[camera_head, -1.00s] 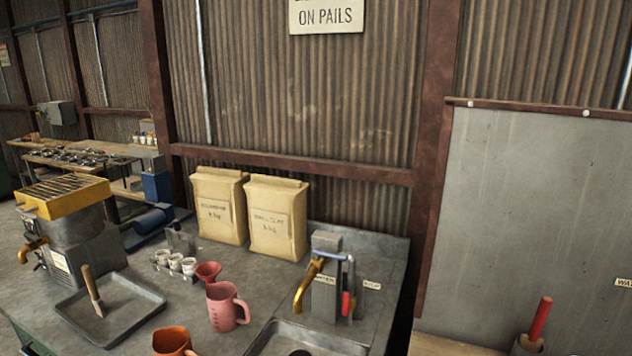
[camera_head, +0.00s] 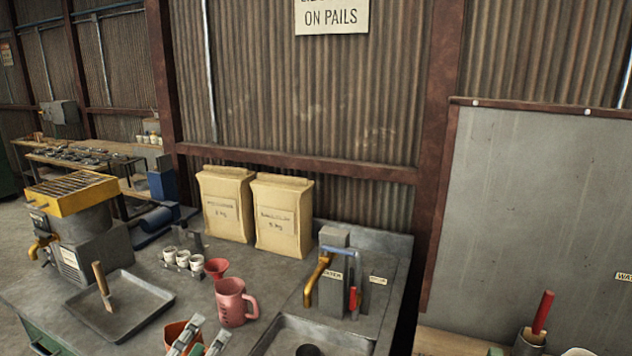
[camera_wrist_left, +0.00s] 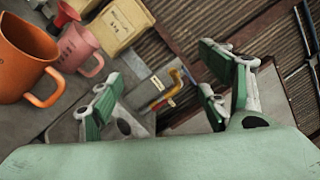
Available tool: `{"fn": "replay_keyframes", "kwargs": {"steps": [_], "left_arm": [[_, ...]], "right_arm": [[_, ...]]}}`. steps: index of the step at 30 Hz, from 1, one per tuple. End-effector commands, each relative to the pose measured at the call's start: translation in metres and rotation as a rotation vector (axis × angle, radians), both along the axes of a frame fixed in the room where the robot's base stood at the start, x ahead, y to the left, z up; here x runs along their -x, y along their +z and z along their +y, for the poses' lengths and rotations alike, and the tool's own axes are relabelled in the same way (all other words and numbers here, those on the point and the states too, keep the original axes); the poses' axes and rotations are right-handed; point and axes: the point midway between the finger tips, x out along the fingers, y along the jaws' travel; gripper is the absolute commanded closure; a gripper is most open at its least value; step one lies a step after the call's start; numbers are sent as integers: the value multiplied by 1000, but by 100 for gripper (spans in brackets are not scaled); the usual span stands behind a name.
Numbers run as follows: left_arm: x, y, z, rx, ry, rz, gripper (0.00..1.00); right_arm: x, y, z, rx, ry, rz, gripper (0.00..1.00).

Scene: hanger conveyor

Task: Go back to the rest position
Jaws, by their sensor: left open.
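My left gripper (camera_head: 203,342) shows at the bottom edge of the head view, in front of the orange jug (camera_head: 180,334), which it partly hides. In the left wrist view the same gripper (camera_wrist_left: 160,95) has its two green-padded fingers spread wide, with nothing held between them. The orange jug (camera_wrist_left: 28,60) and the pink jug (camera_wrist_left: 76,50) lie to the left of the fingers there, apart from them. My right gripper does not clearly show.
The bench holds a tray with a scraper (camera_head: 120,308), a pink jug (camera_head: 236,302), a red funnel (camera_head: 216,268), small cups (camera_head: 182,259), two paper bags (camera_head: 284,215), a tap block (camera_head: 333,270) and a sink (camera_head: 315,336). A yellow-topped machine (camera_head: 75,215) stands at left.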

Motion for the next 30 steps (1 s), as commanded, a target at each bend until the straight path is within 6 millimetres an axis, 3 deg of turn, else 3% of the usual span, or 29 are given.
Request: {"fn": "replay_keyframes", "kwargs": {"steps": [5, 10, 12, 16, 24, 27, 30], "left_arm": [[28, -35, 51, 579, 320, 224, 30], [88, -108, 71, 1055, 638, 500, 30], [118, -136, 66, 1205, 758, 614, 30], [170, -171, 48, 1400, 938, 799, 30], [260, -201, 0, 1618, 1212, 1109, 30], [281, -212, -13, 1651, 1284, 1192, 30], [273, -243, -13, 1638, 1289, 1192, 30]], "right_arm": [[4, 0, 7, -7, -1, 7, 63], [5, -1, 12, -14, -1, 7, 63], [5, -1, 14, -16, -1, 8, 63], [5, -1, 14, -16, 0, 8, 63], [4, 0, 9, -10, 2, 7, 63], [4, -3, 7, -7, 3, 7, 63], [4, -9, 6, -7, 3, 6, 63]]}}
